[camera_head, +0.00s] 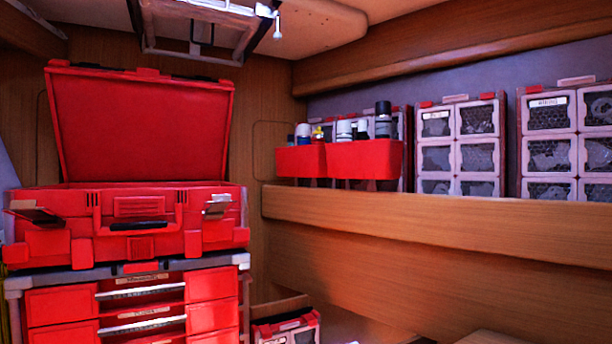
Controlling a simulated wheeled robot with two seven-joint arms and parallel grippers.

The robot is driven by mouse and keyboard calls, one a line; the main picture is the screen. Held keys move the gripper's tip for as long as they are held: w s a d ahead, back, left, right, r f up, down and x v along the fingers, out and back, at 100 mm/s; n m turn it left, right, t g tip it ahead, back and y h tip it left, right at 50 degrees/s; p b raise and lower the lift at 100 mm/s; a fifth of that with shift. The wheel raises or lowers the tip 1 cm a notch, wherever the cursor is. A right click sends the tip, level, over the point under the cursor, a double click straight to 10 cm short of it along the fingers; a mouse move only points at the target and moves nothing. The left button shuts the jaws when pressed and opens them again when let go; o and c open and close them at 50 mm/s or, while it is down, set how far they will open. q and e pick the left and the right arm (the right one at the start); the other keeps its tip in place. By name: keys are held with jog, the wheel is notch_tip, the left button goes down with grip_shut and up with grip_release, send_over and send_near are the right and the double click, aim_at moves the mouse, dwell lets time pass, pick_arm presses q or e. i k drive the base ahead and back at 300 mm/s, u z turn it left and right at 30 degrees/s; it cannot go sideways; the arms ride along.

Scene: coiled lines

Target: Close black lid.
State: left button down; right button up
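A red toolbox (125,222) stands at the left on top of a drawer unit. Its lid (143,125) is open and stands nearly upright at the back, leaning slightly. The lid's inner face is red, and only a thin dark strip shows along its top edge; its outer face is hidden. A latch on the left (36,216) and a latch on the right (217,206) of the toolbox front stick outward. A black handle (138,226) is at the front middle. The inside of the box is hidden behind its front rim. Neither of my grippers is in view.
The red drawer unit (60,306) is under the toolbox. A wooden shelf (430,221) at the right holds red bins (364,160) with bottles and several clear-fronted organizers (460,148). A metal frame (197,14) hangs overhead. A red-and-white case (287,328) sits low in the middle.

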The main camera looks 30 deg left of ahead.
aim_at(110, 124)
jog(key=k, duration=0.5)
jog(key=u, duration=1.8)
jog(key=i, duration=0.95)
jog(key=z, duration=0.55)
